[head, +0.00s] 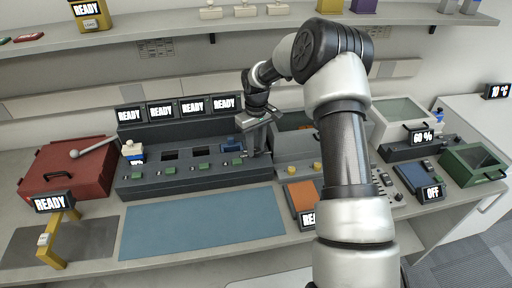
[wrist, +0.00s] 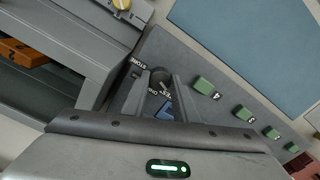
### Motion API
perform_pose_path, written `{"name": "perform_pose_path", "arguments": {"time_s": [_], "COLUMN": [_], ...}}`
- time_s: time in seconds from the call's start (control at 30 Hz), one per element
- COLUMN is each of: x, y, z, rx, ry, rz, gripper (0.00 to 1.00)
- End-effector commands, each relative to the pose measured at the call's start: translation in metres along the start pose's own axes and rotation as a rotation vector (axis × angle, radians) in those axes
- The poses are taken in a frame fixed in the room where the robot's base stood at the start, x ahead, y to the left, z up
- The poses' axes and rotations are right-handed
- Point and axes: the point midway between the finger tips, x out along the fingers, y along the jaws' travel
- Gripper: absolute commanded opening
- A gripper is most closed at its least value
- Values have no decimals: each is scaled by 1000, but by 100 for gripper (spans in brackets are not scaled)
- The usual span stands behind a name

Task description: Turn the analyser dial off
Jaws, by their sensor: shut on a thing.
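The analyser (head: 190,180) is a long dark grey block with several bays and READY screens. Its right end carries a dark round dial (wrist: 160,76), seen in the wrist view with STORE and TEST lettering beside it and another label partly covered. My gripper (head: 257,150) points down at that right end. In the wrist view its two fingers (wrist: 157,88) lie on either side of the dial and are shut on it. The dial's pointer direction is not clear. In the head view my gripper hides the dial.
A blue pack (head: 231,146) sits in the analyser's right bay, close beside my gripper. Green numbered buttons (wrist: 205,89) line the analyser's front. A grey unit with yellow knobs (head: 296,168) stands just right. A blue mat (head: 203,222) in front is clear.

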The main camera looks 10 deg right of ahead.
Motion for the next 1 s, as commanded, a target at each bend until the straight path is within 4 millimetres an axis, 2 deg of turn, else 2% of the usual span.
{"name": "perform_pose_path", "arguments": {"time_s": [0.4,1.0], "x": [-1,-1], "y": [0,0], "z": [-1,-1], "rx": [-281,-370], "ry": [0,-2], "rz": [1,1], "gripper": [4,4]}}
